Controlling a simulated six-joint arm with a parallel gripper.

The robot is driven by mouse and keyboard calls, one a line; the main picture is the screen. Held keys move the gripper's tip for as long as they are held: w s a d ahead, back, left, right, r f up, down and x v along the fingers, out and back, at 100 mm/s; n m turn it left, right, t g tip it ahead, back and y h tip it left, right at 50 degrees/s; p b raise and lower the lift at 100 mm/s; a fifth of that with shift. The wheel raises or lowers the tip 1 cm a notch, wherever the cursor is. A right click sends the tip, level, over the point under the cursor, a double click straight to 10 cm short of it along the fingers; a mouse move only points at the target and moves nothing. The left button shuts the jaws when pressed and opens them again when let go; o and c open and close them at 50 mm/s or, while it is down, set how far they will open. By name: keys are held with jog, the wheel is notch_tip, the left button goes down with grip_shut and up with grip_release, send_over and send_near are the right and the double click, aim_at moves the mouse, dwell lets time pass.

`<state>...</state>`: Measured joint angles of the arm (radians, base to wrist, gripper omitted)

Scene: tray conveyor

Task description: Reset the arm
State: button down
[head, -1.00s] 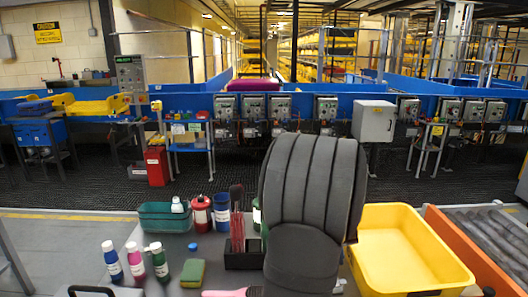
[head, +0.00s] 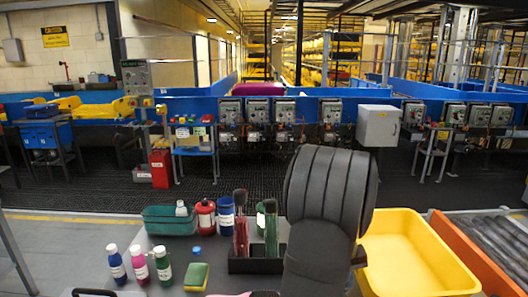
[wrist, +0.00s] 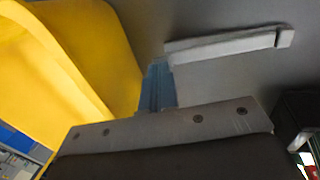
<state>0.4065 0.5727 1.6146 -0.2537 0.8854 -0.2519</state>
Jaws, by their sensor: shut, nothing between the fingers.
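My gripper (wrist: 157,88) shows in the wrist view as narrow blue fingers close together beyond a grey plate with screws. It is shut and holds nothing. In the head view my dark grey arm rises at the right of the worktop, and the gripper is hidden there. A yellow bin (head: 415,262) stands just right of the arm. The yellow bin also fills the left of the wrist view (wrist: 105,50), beside the fingers. A pale bar (wrist: 230,42) lies across the grey surface beyond the fingers; I cannot tell what it is.
Left of the arm on the worktop are a dark brush holder (head: 255,266), a green bin (head: 168,221), a red container (head: 206,217), a blue container (head: 226,214), several small bottles (head: 140,264) and a sponge (head: 197,276). An orange-edged roller conveyor (head: 468,255) is at the right.

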jog(key=shift+a+r, duration=0.35)
jog(key=v, duration=1.3)
jog(key=x, duration=1.1)
jog(key=shift+a+f, duration=0.25)
jog(key=shift+f, duration=0.25)
jog(key=shift+d+f, duration=0.95)
jog(key=shift+a+r+h, duration=0.3)
jog(key=shift+a+r, duration=0.2)
jog(key=shift+r, duration=0.05)
jog(key=shift+a+r+h, duration=0.4)
jog(key=shift+r+h, duration=0.15)
jog(key=shift+r, duration=0.05)
jog(key=shift+a+r+h, duration=0.4)
jog(key=shift+r+h, duration=0.15)
jog(key=a+r+h, duration=0.3)
jog(key=a+r, duration=0.1)
jog(key=a, duration=0.3)
jog(key=a+r+h, duration=0.3)
jog(key=a+r, duration=0.2)
jog(key=a, duration=0.3)
jog(key=shift+r, duration=0.25)
